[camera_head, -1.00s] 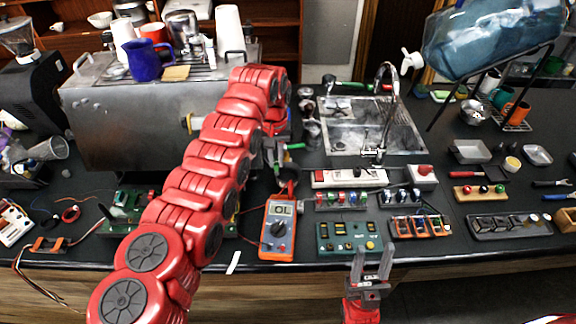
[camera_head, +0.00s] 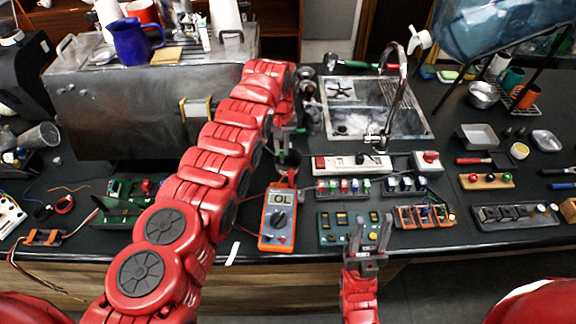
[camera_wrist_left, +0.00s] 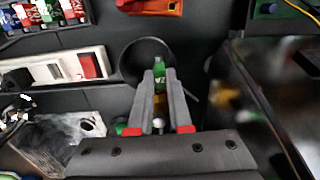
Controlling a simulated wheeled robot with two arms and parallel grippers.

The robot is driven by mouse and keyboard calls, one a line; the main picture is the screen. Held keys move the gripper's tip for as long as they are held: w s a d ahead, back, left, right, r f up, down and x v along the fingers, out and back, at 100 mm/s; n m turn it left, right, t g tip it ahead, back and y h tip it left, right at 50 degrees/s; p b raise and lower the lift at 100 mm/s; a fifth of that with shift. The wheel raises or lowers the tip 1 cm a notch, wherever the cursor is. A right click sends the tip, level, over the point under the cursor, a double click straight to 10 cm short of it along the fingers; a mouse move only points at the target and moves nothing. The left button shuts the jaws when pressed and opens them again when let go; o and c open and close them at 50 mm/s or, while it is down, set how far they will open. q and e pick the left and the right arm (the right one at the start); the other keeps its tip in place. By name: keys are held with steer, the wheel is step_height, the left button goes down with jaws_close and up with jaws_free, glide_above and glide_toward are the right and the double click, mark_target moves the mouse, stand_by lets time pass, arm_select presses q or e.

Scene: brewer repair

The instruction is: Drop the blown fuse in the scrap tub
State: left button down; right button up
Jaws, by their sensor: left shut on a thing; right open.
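My left gripper (camera_head: 285,136) reaches down over the bench between the multimeter and the sink. In the left wrist view its fingers (camera_wrist_left: 160,80) are shut on a small piece, apparently the fuse (camera_wrist_left: 160,101), mostly hidden between them. Something green shows at the fingertips; I cannot tell whether it belongs to the held piece. A dark round tub (camera_wrist_left: 128,62) lies just beyond the fingertips in the wrist view, and the fingers overlap its near rim. In the head view the arm and gripper largely cover this spot. My right gripper (camera_head: 370,236) is open and empty near the bench's front edge.
An orange multimeter (camera_head: 277,217) reading OL lies nearer the front. A white power strip (camera_head: 350,164) and a teal fuse board (camera_head: 347,229) are to the right. The steel brewer (camera_head: 120,105) stands left, the sink (camera_head: 350,122) behind right.

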arm_select(q)
steer(key=shift+f, duration=0.1)
steer(key=c, duration=1.2)
jaws_free()
steer(key=shift+c, duration=0.2)
steer(key=o, duration=0.5)
step_height(320, 180, up, 17)
steer(key=p, duration=0.4)
steer(key=shift+r, duration=0.2)
